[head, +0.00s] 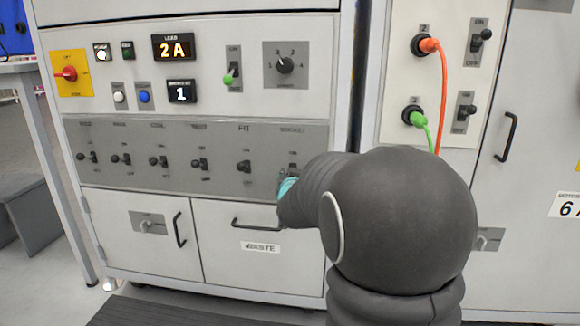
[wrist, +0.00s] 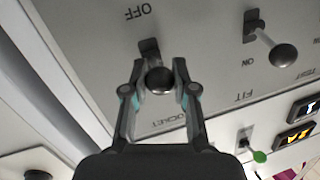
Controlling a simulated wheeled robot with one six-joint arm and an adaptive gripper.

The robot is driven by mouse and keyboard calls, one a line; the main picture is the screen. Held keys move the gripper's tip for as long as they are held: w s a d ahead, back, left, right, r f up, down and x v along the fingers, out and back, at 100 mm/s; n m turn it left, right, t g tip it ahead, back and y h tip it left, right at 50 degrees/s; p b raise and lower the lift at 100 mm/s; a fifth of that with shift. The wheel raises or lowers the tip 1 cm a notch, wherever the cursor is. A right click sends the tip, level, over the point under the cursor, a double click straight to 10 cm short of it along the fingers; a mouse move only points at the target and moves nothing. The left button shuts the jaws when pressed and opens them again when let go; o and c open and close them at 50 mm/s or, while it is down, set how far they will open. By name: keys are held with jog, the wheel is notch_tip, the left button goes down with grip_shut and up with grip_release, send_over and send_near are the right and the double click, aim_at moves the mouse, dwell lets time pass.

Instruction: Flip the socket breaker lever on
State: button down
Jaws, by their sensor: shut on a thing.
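The socket breaker lever (wrist: 160,80) has a dark round knob and rises from a slot in the grey breaker panel. My gripper (wrist: 158,78) has its two fingers closed around this knob, one on each side. In the wrist view, which is upside down, the OFF label shows above the lever and part of the word SOCKET shows below it, behind the fingers. My gripper hides the ON mark, and I cannot tell which way the lever is set. In the head view my arm covers most of the gripper and part of the socket breaker.
The FIT lever (wrist: 284,57) stands close beside the held lever; it also shows in the head view (head: 244,167). Several similar levers line the breaker panel (head: 215,140) to the left. The WASTE drawer handle (head: 256,224) sits below. Orange (head: 442,95) and green (head: 427,132) cables hang at the right.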

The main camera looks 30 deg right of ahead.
jog(key=r+g+p, duration=0.1)
jog(key=p, duration=0.1)
jog(key=shift+w+r+g+y+p, duration=0.1)
jog(key=shift+r+g+y+p, duration=0.1)
jog(key=shift+g+y+p, duration=0.15)
jog(key=shift+d+g+p, duration=0.1)
jog(key=shift+g+p, duration=0.15)
jog(key=shift+p, duration=0.05)
jog(key=shift+w+d+r+m+g+y+p, duration=0.15)
jog(key=shift+r+m+g+y+p, duration=0.25)
jog(key=shift+g+p, duration=0.4)
jog(key=c, duration=0.9)
grip_release()
jog(key=shift+f, duration=0.15)
jog(key=v, duration=1.2)
